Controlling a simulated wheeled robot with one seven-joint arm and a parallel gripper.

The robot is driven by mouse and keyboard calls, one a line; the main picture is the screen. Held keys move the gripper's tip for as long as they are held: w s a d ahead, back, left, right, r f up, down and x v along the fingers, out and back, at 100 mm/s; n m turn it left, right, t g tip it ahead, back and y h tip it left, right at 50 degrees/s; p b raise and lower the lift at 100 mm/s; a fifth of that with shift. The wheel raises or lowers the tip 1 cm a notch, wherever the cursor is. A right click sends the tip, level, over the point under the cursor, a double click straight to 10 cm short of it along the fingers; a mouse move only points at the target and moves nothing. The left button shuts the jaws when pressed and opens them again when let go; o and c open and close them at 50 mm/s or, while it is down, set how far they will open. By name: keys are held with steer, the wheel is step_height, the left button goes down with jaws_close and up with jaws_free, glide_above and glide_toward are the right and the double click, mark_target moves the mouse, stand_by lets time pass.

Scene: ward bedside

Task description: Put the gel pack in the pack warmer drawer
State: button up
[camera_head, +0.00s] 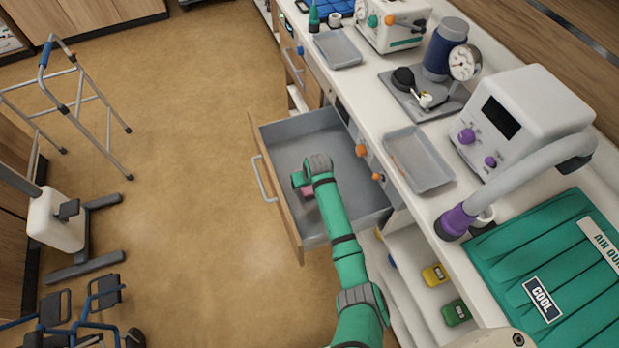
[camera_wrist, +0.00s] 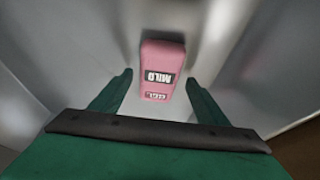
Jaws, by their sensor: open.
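The gel pack (camera_wrist: 162,68) is a pink block with a dark label reading "MILD". It lies on the grey floor of the open drawer (camera_head: 283,132). In the head view the gel pack (camera_head: 308,192) shows only as a bit of pink beside my gripper. My gripper (camera_head: 306,188) reaches down into the drawer. In the wrist view my gripper (camera_wrist: 158,95) has its green fingers spread, one on each side of the pack's near end, with gaps between them and the pack. Most of the pack is hidden by my arm in the head view.
The counter above holds a grey tray (camera_head: 419,160), a white machine with purple knobs (camera_head: 525,115) and a green quilted pad (camera_head: 560,270). Below it, an open shelf holds a yellow pack (camera_head: 434,274) and a green pack (camera_head: 456,312). A walking frame (camera_head: 80,100) stands left; the floor between is clear.

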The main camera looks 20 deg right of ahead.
steer(key=v, duration=1.1)
steer(key=shift+s+f, duration=0.1)
